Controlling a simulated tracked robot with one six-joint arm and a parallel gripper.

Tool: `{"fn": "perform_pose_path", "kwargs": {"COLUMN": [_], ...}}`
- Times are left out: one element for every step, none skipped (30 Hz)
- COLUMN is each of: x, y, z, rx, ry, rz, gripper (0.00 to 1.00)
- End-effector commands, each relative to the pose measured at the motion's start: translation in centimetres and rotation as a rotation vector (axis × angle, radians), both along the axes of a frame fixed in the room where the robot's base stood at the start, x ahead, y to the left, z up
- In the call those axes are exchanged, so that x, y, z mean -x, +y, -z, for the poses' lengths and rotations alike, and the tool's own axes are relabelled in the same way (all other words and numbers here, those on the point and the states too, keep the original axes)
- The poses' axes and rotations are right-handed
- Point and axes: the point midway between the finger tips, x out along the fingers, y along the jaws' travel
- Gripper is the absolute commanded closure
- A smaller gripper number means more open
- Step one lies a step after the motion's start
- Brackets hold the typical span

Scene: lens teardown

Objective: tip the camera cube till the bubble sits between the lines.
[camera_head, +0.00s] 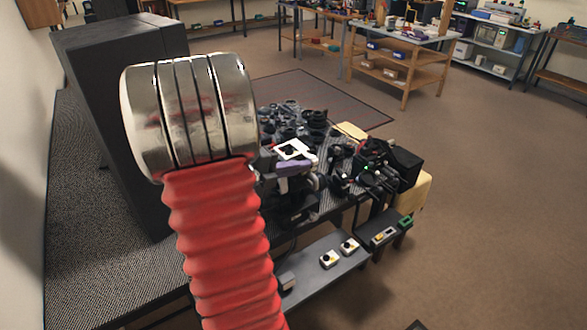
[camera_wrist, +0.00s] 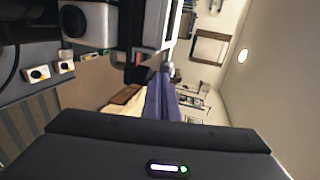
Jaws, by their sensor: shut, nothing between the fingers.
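My gripper (camera_wrist: 160,92) shows in the wrist view as two purple fingers, shut with nothing between them. In the head view its purple part (camera_head: 295,167) is over the dark table, close below a white square piece with a dark centre (camera_head: 292,149). A silver cap with a red ribbed sleeve hides the table's left part.
Dark lens parts (camera_head: 300,115) crowd the table behind my gripper, and black gear (camera_head: 375,165) stands to its right. A low grey shelf (camera_head: 310,275) in front bears small white-and-yellow boxes (camera_head: 329,259). A tall black cabinet (camera_head: 110,120) stands left. The floor at right is clear.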

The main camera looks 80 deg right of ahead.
Motion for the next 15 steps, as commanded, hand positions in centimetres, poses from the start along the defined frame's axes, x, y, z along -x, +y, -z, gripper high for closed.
{"fn": "perform_pose_path", "kwargs": {"x": [0.0, 0.0, 0.0, 0.0, 0.0, 0.0, 0.0, 0.0, 0.1, 0.2, 0.3, 0.5, 0.7, 0.8, 1.0], "y": [0.0, 0.0, 0.0, 0.0, 0.0, 0.0, 0.0, 0.0, -0.1, -0.2, -0.4, -0.6, -0.8, -0.9, -1.1], "z": [0.0, 0.0, 0.0, 0.0, 0.0, 0.0, 0.0, 0.0, 0.0, 0.0, 0.0, -0.1, -0.1, -0.1, -0.1], "rx": [0.0, 0.0, 0.0, 0.0, 0.0, 0.0, 0.0, 0.0, 0.0, 0.0, 0.0, 0.001, 0.0, 0.0, 0.0], "ry": [0.0, 0.0, 0.0, 0.0, 0.0, 0.0, 0.0, 0.0, 0.0, 0.0, 0.0, -0.001, -0.001, -0.001, -0.001], "rz": [0.0, 0.0, 0.0, 0.0, 0.0, 0.0, 0.0, 0.0, 0.0, 0.0, 0.0, 0.0, 0.001, 0.001, 0.001], "gripper": [1.0, 1.0, 1.0, 1.0, 1.0, 1.0, 1.0, 1.0, 1.0, 1.0, 1.0, 1.0, 1.0, 1.0, 1.0]}}
